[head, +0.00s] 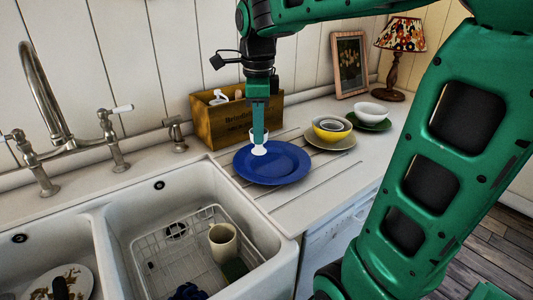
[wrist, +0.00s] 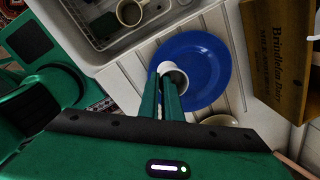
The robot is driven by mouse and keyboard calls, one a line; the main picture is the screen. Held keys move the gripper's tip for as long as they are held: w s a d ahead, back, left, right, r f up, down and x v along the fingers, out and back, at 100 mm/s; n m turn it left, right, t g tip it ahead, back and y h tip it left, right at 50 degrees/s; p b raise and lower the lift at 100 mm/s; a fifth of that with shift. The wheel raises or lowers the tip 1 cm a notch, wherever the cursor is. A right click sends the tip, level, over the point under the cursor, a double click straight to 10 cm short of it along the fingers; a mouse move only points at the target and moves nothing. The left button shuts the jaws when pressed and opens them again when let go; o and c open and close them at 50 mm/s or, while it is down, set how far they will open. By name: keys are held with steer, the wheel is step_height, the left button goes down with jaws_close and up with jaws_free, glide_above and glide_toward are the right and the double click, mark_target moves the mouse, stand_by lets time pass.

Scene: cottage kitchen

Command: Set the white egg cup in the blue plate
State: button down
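The white egg cup (head: 259,149) is upright over the blue plate (head: 285,166), towards its back left part. My gripper (head: 258,138) points straight down, with its fingers at the cup. In the wrist view the two green fingers (wrist: 160,100) are close together at the rim of the egg cup (wrist: 171,72), and look shut on its wall. The blue plate also shows in the wrist view (wrist: 212,55), beneath the cup. Whether the cup's foot touches the plate I cannot tell.
A wooden box (head: 223,118) stands behind the plate. Stacked bowls (head: 331,130) on a plate and a white bowl (head: 370,112) on a green plate are to the right. The sink (head: 190,195) with a wire rack and a beige mug (head: 223,243) is at the front left.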

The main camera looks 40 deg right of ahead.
steer(key=shift+w+d+f, duration=0.9)
steer(key=shift+d+f, duration=0.5)
steer(key=shift+f, duration=0.25)
steer(key=shift+w+d+f, duration=0.85)
steer(key=shift+d+f, duration=0.5)
steer(key=shift+f, duration=0.35)
steer(key=shift+w+d+f, duration=0.9)
steer(key=shift+d+f, duration=0.5)
steer(key=shift+f, duration=0.25)
steer(key=shift+f, duration=0.3)
steer(key=c, duration=2)
jaws_free()
steer(key=shift+r, duration=0.1)
step_height(320, 180, up, 12)
steer(key=s+f+n, duration=0.4)
steer(key=s+n, duration=0.2)
steer(key=s, duration=0.3)
steer(key=s+a+f+n, duration=0.1)
steer(key=s+f+n, duration=0.4)
steer(key=s, duration=0.3)
steer(key=s+f+n, duration=0.5)
steer(key=s+n, duration=0.2)
steer(key=s, duration=0.2)
steer(key=shift+s+a+g+y, duration=0.35)
steer(key=shift+g+y, duration=0.05)
